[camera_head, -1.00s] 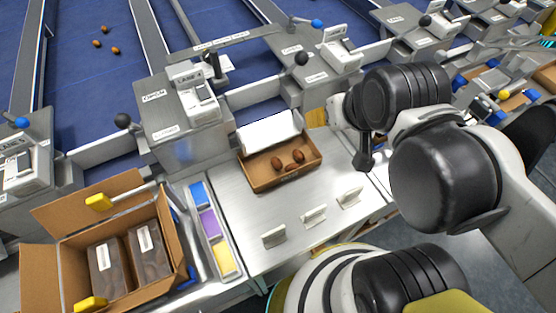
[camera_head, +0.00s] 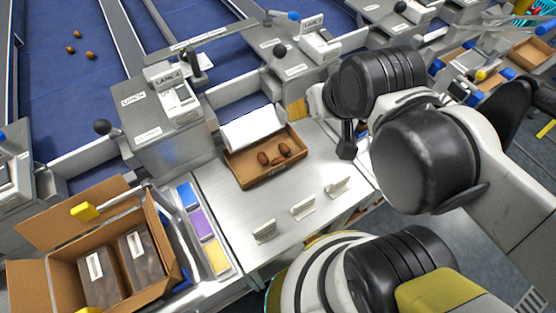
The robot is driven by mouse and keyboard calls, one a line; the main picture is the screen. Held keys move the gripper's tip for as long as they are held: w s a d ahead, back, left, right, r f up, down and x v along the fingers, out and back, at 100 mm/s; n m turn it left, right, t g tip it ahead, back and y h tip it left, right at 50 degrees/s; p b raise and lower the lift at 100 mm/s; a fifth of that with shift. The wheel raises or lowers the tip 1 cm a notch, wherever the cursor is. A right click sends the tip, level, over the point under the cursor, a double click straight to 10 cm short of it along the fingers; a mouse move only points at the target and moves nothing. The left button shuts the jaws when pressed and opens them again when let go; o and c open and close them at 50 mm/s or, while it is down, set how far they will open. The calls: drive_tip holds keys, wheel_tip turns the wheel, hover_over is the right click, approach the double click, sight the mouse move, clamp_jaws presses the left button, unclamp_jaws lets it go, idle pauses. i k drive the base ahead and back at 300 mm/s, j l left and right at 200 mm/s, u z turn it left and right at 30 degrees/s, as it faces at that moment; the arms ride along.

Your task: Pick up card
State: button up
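Blue (camera_head: 188,195), purple (camera_head: 202,224) and yellow (camera_head: 217,257) cards lie in separate compartments of a narrow metal tray (camera_head: 233,270) on the left of the bench. Which card is meant does not show. My gripper (camera_head: 346,148) appears as a small dark shape at the end of my arm, over the bench's right side. It is right of the cardboard box and well away from the cards. Its fingers are seen too poorly to tell open from shut. I see no card at it.
A cardboard box (camera_head: 245,180) with a few dates sits mid-bench, its white flap raised. Several small pale stands (camera_head: 303,208) line the front. An open carton (camera_head: 35,285) with dark packs is at left. Lane machines (camera_head: 165,125) stand behind. Bare bench lies between the tray and stands.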

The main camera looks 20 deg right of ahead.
sight(339, 186)
drive_tip(key=k+j, duration=0.1)
drive_tip(key=k, duration=0.55)
drive_tip(key=k+j, duration=0.15)
drive_tip(key=k, duration=0.5)
